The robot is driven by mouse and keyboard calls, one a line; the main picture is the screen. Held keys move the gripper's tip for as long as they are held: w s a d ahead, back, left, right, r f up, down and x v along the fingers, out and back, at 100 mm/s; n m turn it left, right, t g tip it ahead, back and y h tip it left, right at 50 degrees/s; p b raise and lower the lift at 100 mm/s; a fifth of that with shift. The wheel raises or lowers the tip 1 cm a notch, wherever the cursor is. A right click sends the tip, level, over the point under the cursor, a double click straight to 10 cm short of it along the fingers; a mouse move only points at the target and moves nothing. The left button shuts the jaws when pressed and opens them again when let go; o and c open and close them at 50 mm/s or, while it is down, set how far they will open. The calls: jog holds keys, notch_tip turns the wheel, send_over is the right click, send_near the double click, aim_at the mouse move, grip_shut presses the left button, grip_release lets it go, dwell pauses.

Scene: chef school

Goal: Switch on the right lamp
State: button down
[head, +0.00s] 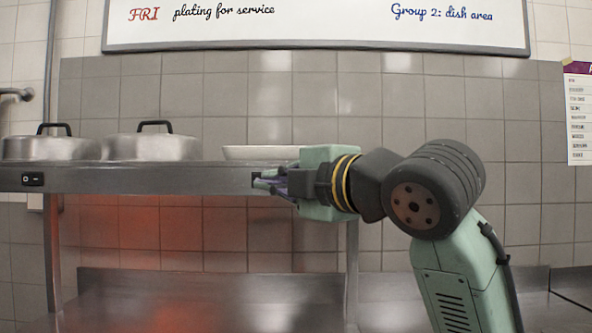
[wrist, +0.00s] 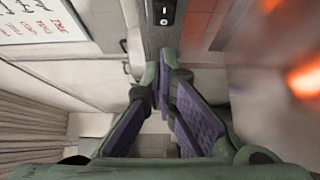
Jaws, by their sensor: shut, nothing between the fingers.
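A metal heated shelf (head: 130,180) runs across the head view, with a dark rocker switch (head: 32,179) at the left of its front edge. A second dark switch (head: 257,176) shows partly at the right of that edge, beside my fingertips and mostly hidden by them. My gripper (head: 266,184) is shut and empty, pointing left along the shelf front. I cannot tell whether it touches the switch. In the wrist view, my closed fingers (wrist: 165,78) lie close to the shelf edge, and a rocker switch (wrist: 165,13) shows beyond them; which switch it is I cannot tell.
Two metal lids (head: 152,142) and a pale dish (head: 262,152) stand on the shelf. A red glow (head: 135,228) lights the tiles under the shelf's left side; under the right side they are grey. A metal counter (head: 210,300) lies below. A whiteboard (head: 320,22) hangs above.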

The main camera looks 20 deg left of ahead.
aim_at(255, 178)
jog(key=w+a, duration=0.1)
jog(key=w+p, duration=0.1)
jog(key=w, duration=0.1)
jog(key=w+a+p, duration=0.1)
jog(key=w, duration=0.1)
jog(key=shift+w+a, duration=0.2)
jog(key=shift+a, duration=0.15)
